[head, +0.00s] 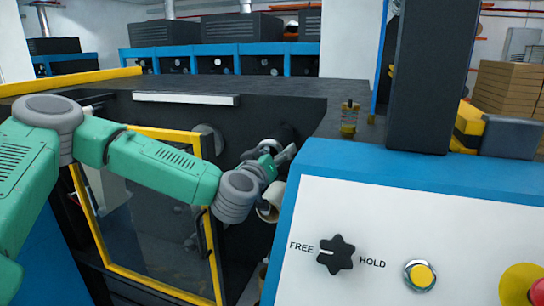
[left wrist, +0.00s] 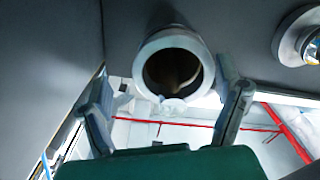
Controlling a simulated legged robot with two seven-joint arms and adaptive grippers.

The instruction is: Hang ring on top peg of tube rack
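My left gripper (head: 280,160) reaches into the dark machine bay in the head view. In the left wrist view its two fingers stand wide apart, so the gripper (left wrist: 166,85) is open. A grey ring-shaped end (left wrist: 147,50) with a dark, brownish hollow shows between and beyond the fingers; I cannot tell if it is the loose ring or a fixed part. No finger clearly touches it. A cream roll-like part (head: 268,212) shows just below the wrist in the head view. I cannot make out the tube rack or its top peg. My right gripper is not in view.
A yellow-framed glass door (head: 165,215) stands open beside my left arm. A blue and white control panel (head: 400,215) with a FREE/HOLD knob (head: 336,254) fills the right front. Another round fitting (left wrist: 287,38) is at upper right in the left wrist view.

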